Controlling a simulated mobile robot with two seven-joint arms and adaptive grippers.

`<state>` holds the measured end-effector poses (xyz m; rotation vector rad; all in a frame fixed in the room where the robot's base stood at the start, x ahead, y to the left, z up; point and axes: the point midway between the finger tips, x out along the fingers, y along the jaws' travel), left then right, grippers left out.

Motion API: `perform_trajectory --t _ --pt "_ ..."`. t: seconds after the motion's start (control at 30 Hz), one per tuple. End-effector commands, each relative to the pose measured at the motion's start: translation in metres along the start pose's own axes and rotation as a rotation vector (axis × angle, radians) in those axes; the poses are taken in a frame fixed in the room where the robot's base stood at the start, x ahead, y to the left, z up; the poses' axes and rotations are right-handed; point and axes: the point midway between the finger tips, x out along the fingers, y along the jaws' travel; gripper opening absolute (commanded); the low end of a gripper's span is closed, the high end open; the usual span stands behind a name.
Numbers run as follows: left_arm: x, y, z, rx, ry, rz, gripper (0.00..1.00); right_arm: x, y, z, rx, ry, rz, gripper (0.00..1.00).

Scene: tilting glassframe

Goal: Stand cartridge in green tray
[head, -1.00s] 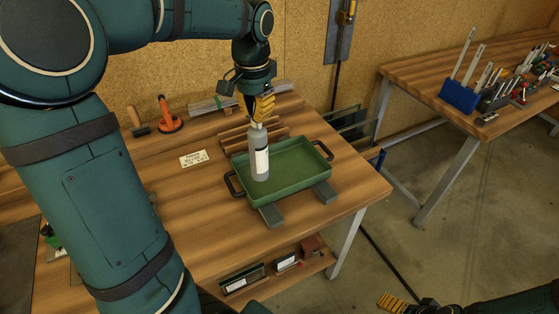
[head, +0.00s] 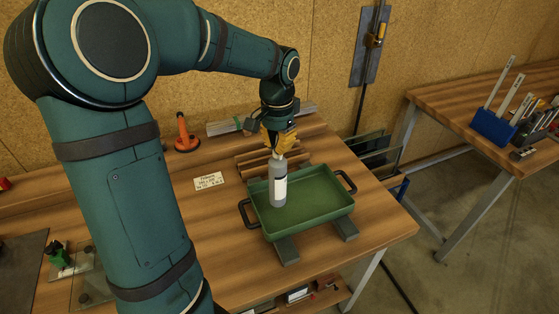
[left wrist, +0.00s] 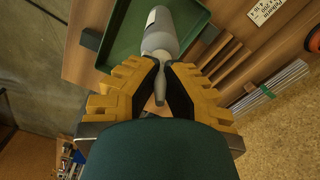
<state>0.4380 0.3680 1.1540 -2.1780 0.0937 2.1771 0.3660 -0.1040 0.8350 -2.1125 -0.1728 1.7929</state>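The cartridge (head: 278,184) is a grey-white cylinder with a pale label and a narrow nozzle. It is upright inside the green tray (head: 320,212), near the tray's left end. Its base looks at or very close to the tray floor; contact cannot be told. My left gripper (head: 279,150), with yellow fingers, is above the cartridge, pointing down. In the left wrist view the fingers (left wrist: 160,66) close around the nozzle end of the cartridge (left wrist: 160,34). The tray also shows there (left wrist: 125,38). My right gripper is not in view.
The tray has black side handles and rests on grey bars (head: 286,249) on the wooden bench (head: 215,235). Wooden strips (head: 262,160) lie behind it. A white label card (head: 208,181) and an orange-handled tool (head: 185,136) are to the left. A second bench (head: 450,106) stands right.

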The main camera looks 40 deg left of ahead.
Motion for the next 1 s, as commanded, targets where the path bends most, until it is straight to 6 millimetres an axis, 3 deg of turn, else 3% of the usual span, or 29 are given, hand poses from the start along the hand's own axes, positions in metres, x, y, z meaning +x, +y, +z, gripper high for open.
perform_trajectory --t 0.23,0.67,0.77,1.0 --pt "0.038 0.0 0.001 0.0 -0.003 0.001 0.0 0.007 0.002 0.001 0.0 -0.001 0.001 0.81" --pt "0.045 0.0 0.0 0.0 0.0 0.0 0.0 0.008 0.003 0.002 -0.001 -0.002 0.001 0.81" --pt "0.045 0.0 0.0 0.0 -0.001 0.0 0.34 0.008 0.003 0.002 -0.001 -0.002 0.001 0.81" --pt "0.045 0.0 0.0 0.0 -0.001 0.0 0.34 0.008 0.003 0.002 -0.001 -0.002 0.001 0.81"
